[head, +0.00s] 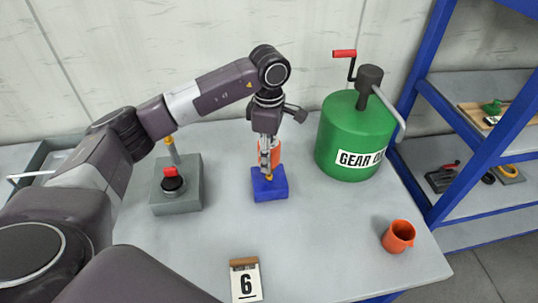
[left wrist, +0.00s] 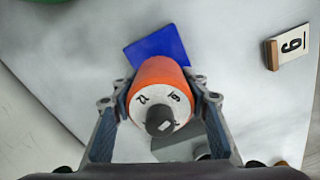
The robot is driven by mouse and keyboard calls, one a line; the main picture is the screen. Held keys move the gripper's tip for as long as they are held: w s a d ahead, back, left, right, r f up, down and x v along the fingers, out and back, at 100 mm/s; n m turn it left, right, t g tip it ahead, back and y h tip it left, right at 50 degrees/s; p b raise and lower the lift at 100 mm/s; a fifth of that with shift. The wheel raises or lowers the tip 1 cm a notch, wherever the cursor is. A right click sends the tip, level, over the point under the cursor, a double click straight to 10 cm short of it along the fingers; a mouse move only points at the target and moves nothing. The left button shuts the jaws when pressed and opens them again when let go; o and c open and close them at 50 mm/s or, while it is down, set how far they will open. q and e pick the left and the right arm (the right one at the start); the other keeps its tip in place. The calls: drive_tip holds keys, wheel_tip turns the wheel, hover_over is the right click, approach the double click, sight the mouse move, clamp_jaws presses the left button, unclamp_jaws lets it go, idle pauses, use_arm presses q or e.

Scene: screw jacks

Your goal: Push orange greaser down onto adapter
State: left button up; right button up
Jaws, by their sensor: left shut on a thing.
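The orange greaser (head: 275,151) is in my left gripper (head: 267,158), above the blue block (head: 271,188) on the grey table. In the left wrist view the greaser (left wrist: 158,100) shows end-on, with a white marked face and a dark knob. The fingers of my left gripper (left wrist: 160,104) are shut on its two sides. The blue block (left wrist: 157,47) shows partly behind the greaser. A small yellowish tip (head: 269,178) shows at the top of the block, likely the adapter. I cannot tell whether the greaser touches it. My right gripper is not in view.
A green gear oil drum (head: 348,140) with a crank stands right of the blue block. A grey block (head: 177,184) with a red-topped part stands left. Blue shelving (head: 461,153) is at the right.

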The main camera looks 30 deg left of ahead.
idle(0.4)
use_arm(q)
drive_tip(key=shift+f+b, duration=0.7)
drive_tip(key=shift+f, duration=0.1)
drive_tip(key=shift+f, duration=0.35)
drive_tip(key=shift+f+b, duration=0.5)
drive_tip(key=shift+b, duration=0.2)
drive_tip(key=o, duration=1.6)
wheel_tip(320, 180, up, 12)
drive_tip(key=shift+r, duration=0.1)
